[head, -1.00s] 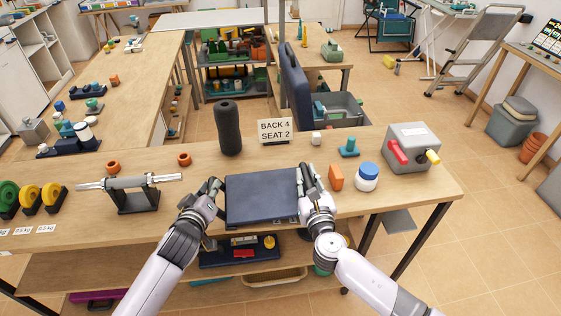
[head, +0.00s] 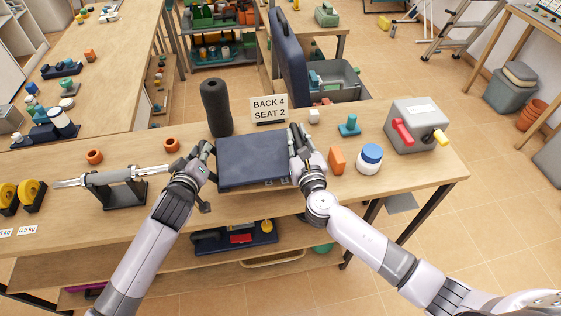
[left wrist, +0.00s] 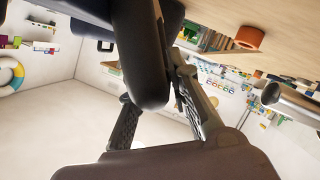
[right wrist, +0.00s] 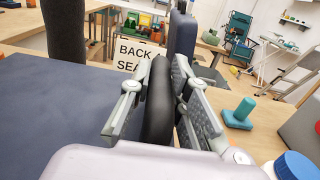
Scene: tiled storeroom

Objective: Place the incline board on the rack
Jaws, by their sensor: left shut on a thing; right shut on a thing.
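The incline board is a flat dark-blue padded panel (head: 253,162), held between my two grippers over the near edge of the table, in front of the black roller and the sign. My left gripper (head: 207,158) is shut on its left edge, and my right gripper (head: 299,146) on its right edge. In the left wrist view the fingers close around a dark rounded edge (left wrist: 146,60). In the right wrist view the fingers pinch a dark edge (right wrist: 158,105), with the board's top (right wrist: 50,110) at left. A shelf rack (head: 212,68) with coloured items stands at the back.
The black roller (head: 216,107) and the "BACK 4 SEAT 2" sign (head: 268,109) stand just behind the board. A bar on a stand (head: 115,188) is at left.

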